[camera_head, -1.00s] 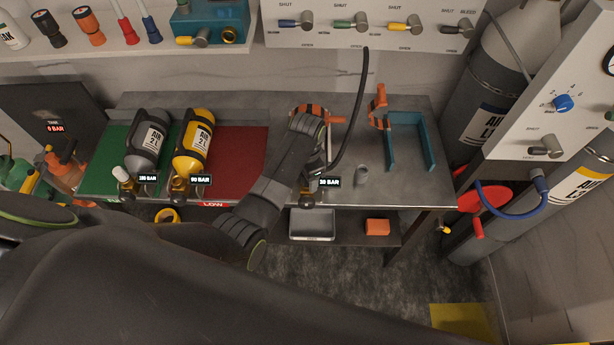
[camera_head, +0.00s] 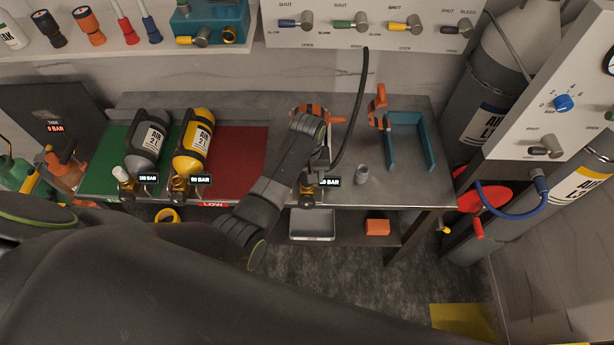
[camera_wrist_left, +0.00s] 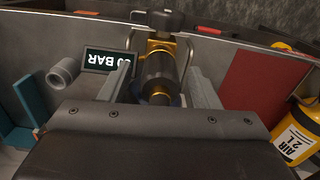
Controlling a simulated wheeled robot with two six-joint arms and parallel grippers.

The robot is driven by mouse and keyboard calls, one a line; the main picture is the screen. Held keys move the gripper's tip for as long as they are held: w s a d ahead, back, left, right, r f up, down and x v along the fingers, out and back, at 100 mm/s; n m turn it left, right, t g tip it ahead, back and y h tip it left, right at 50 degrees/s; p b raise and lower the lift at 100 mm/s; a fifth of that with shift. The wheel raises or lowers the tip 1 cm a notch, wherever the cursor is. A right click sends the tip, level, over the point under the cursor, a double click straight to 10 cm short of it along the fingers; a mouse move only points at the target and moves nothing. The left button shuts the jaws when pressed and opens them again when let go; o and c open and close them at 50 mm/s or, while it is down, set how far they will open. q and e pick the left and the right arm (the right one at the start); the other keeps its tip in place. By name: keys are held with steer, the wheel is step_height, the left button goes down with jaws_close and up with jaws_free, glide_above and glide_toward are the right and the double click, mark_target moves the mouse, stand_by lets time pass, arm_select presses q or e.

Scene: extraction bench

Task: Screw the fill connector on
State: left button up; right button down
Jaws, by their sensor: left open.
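The fill connector (camera_wrist_left: 158,78) is a dark cylinder with brass ends in the left wrist view, in line with a brass valve (camera_wrist_left: 160,44) just beyond it. I cannot tell whether the two are threaded together. My left gripper (camera_wrist_left: 160,72) is open, with one finger on each side of the connector. In the head view my left wrist covers the connector and most of the cylinder in the clamp (camera_head: 335,119); part of its valve (camera_head: 306,190) shows at the bench's front edge. A black hose (camera_head: 357,120) runs down to there. My right gripper is not in view.
A small grey cap (camera_head: 361,174) stands on the bench to the right, near a teal bracket (camera_head: 427,150). Grey (camera_head: 148,143) and yellow (camera_head: 195,140) air cylinders lie on the left mats. A metal tray (camera_head: 312,226) and orange block (camera_head: 377,227) sit on the lower shelf.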

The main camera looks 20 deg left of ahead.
arm_select(q)
steer(key=n, duration=0.5)
steer(key=shift+n, duration=0.3)
steer(key=n, duration=0.5)
steer(key=shift+c, duration=0.5)
steer(key=c, duration=1)
steer(key=m, duration=0.6)
steer(key=shift+m, duration=0.3)
steer(key=m, duration=0.6)
steer(key=shift+m, duration=0.3)
steer(key=m, duration=0.9)
steer(key=shift+m, duration=0.3)
steer(key=m, duration=0.4)
